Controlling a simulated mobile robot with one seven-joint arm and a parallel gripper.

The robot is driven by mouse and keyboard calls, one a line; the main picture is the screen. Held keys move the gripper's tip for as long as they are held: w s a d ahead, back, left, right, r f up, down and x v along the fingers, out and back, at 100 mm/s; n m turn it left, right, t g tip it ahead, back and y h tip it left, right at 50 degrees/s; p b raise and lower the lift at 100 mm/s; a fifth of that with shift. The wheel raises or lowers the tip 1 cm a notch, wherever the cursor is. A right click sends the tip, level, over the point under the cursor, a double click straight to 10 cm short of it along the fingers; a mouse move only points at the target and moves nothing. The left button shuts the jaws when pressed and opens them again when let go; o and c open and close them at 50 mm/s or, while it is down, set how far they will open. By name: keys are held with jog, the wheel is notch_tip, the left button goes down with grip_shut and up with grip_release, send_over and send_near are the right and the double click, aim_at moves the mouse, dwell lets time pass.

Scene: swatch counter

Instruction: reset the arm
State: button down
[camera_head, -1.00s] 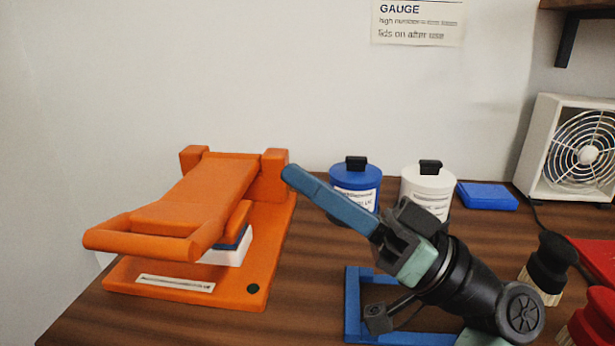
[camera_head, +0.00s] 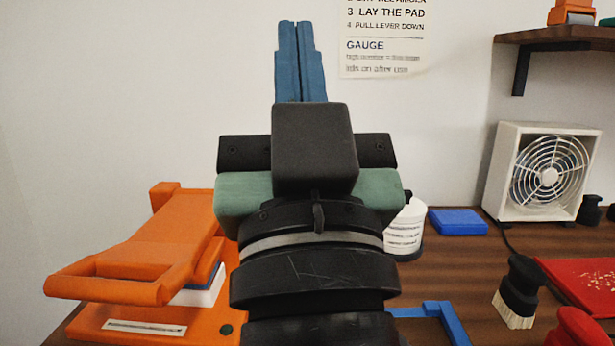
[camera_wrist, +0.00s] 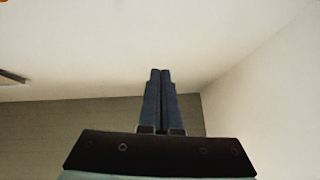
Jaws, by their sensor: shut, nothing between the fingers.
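My gripper (camera_head: 296,28) is raised upright in the middle of the head view, its blue fingers pointing up in front of the white wall. The fingers are pressed together with nothing between them. In the wrist view the gripper (camera_wrist: 161,73) also shows its two fingers side by side and empty, against a ceiling and a wall. My wrist and arm hide the middle of the counter.
An orange press (camera_head: 150,250) stands at left with a white and blue block under its arm. A white jar (camera_head: 405,232) is partly hidden. A blue box (camera_head: 458,221), fan (camera_head: 545,175), black-handled brush (camera_head: 520,290), red tray (camera_head: 585,280) and blue frame (camera_head: 445,318) lie right. A shelf (camera_head: 560,36) overhangs.

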jog(key=s+r+m+t+h, duration=0.1)
jog(key=s+r+t+h, duration=0.15)
jog(key=s, duration=0.25)
notch_tip(320, 180, up, 31)
jog(key=w+g+p, duration=0.1)
jog(key=p, duration=3)
jog(key=shift+w+d, duration=0.2)
jog(key=shift+d, duration=0.1)
jog(key=shift+f, duration=0.15)
